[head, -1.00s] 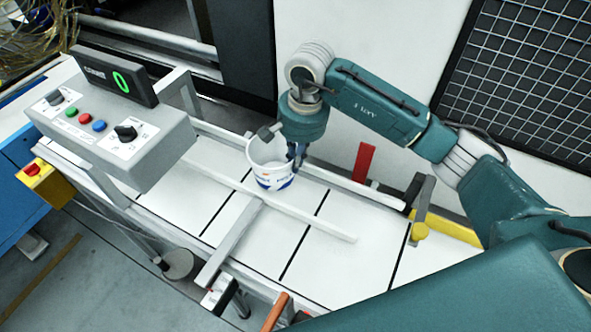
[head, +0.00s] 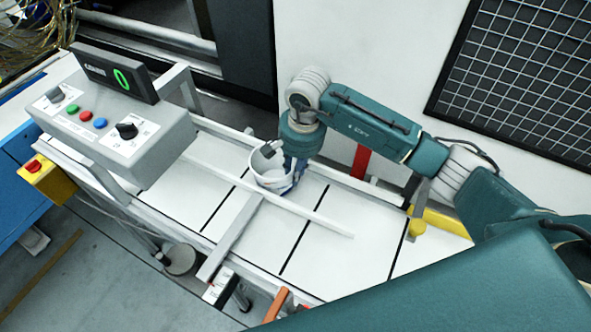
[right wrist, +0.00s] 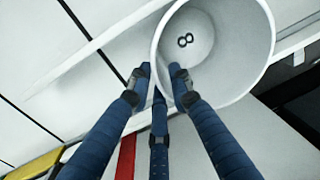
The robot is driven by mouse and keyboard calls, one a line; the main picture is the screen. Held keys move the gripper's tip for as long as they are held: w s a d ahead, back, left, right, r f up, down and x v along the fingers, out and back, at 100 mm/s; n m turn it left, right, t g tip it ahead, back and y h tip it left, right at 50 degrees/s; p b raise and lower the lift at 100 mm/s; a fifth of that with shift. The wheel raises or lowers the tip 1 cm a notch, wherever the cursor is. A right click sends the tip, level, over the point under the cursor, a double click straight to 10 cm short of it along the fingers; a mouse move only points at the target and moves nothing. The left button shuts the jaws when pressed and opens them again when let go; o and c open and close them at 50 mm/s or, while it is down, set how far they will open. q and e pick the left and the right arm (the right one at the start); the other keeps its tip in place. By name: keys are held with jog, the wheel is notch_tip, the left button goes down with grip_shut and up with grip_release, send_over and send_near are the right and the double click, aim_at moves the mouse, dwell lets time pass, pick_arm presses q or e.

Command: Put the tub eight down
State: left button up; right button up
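My right gripper (head: 291,166) is at the tub's rim. In the right wrist view, the blue fingers of the right gripper (right wrist: 162,75) close on the tub's wall, one finger inside and others outside. I cannot tell whether the tub's base touches the conveyor. My left gripper is not in view.
A white guide rail (head: 300,212) runs along the conveyor in front of the tub. A grey control box (head: 115,130) with a display stands to the left. A red upright (head: 361,160) is at the far edge, right of the tub. The conveyor further right is clear.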

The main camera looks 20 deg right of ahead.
jog(key=shift+w+r, duration=0.1)
jog(key=shift+r, duration=0.35)
notch_tip(320, 180, up, 11)
jog(key=s+b, duration=0.1)
jog(key=b, duration=0.2)
jog(key=shift+d+r, duration=0.2)
jog(key=shift+d, duration=0.2)
